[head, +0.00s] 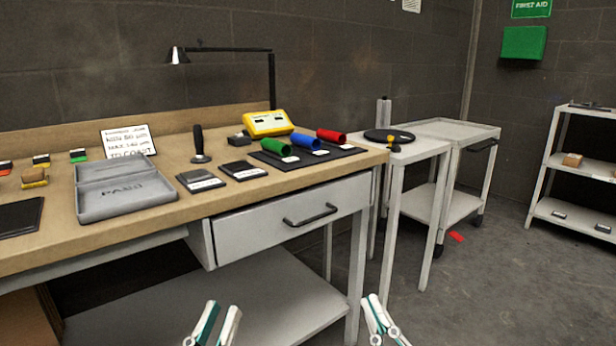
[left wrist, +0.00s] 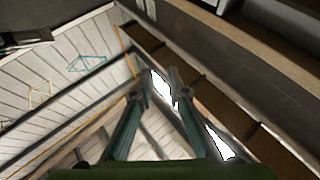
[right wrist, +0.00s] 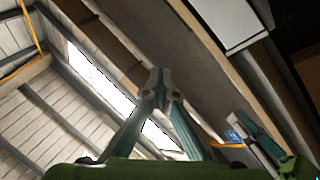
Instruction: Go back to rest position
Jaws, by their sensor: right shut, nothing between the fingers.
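My left gripper (head: 220,310) is at the bottom of the head view, in front of the workbench, empty. Its fingertips stand apart, and a gap also shows between them in the left wrist view (left wrist: 158,82). My right gripper (head: 375,302) is to its right at the bottom edge of the head view, below the bench top. Its fingertips meet in the right wrist view (right wrist: 160,84) with nothing between them. Both grippers point upward, and both wrist views look toward the ceiling and upper walls. Neither gripper touches anything.
The wooden workbench (head: 165,215) has a drawer (head: 270,222) slightly open. On it are a grey case (head: 110,200), a yellow meter (head: 268,123) and coloured cylinders on a dark mat. White carts (head: 420,150) stand right of it. The floor (head: 500,290) at the right is mostly clear.

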